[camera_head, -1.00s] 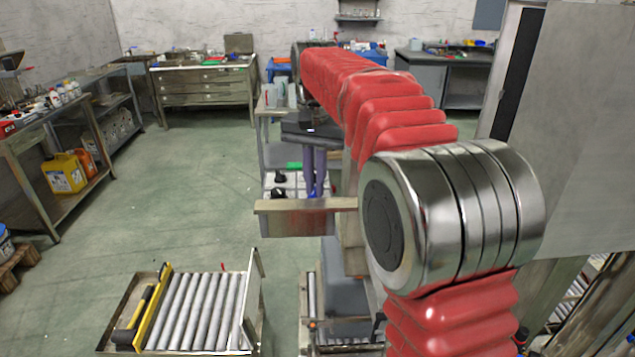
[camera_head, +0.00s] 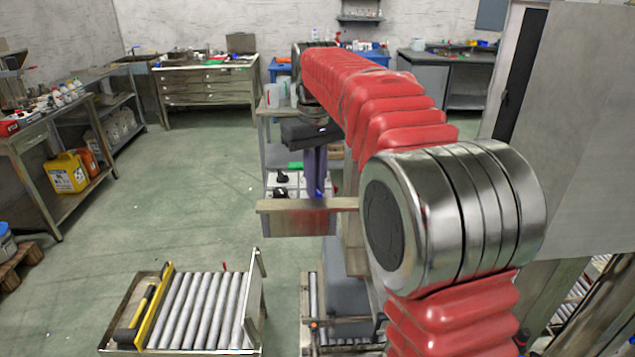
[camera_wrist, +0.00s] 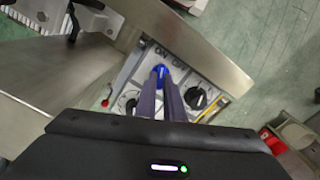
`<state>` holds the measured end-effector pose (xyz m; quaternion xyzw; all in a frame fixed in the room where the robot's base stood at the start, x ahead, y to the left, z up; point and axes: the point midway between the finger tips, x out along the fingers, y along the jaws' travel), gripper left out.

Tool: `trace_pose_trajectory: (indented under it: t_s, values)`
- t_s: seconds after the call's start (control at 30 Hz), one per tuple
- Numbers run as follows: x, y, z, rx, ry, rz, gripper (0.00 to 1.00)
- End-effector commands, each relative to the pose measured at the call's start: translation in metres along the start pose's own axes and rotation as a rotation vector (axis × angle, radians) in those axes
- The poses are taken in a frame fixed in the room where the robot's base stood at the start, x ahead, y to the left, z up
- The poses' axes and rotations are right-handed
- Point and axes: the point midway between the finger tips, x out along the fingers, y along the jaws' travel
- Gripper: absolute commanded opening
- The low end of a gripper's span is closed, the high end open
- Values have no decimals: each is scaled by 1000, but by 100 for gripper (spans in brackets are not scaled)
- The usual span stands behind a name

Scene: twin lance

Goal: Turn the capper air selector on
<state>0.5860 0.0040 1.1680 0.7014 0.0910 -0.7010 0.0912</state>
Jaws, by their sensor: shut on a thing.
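A light control panel (camera_wrist: 185,68) with ON and OFF lettering fills the middle of the wrist view. A blue knob (camera_wrist: 160,70) sits on it near the lettering, between my fingertips. My gripper (camera_wrist: 161,78) is shut on this blue knob, its two long fingers reaching down to the panel. The fingers hide much of the knob, and I cannot tell which way it points. Two black knobs sit on the panel, one to the right (camera_wrist: 197,97) and one to the left (camera_wrist: 130,104). In the head view my gripper (camera_head: 317,190) stands upright over the panel.
A metal plate (camera_head: 295,206) crosses in front of the panel in the head view. A small red-tipped item (camera_wrist: 106,101) lies left of the knobs. A roller conveyor (camera_head: 200,310) stands at the front left. Green floor (camera_head: 190,200) is open to the left.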

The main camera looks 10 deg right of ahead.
Motion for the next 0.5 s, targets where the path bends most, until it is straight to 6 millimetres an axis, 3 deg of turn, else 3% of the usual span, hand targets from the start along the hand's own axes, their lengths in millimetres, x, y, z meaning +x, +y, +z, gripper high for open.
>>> trace_pose_trajectory:
  t_s: [0.5]
  values:
    - [2, 0, 1, -85, -7, -2, 0]
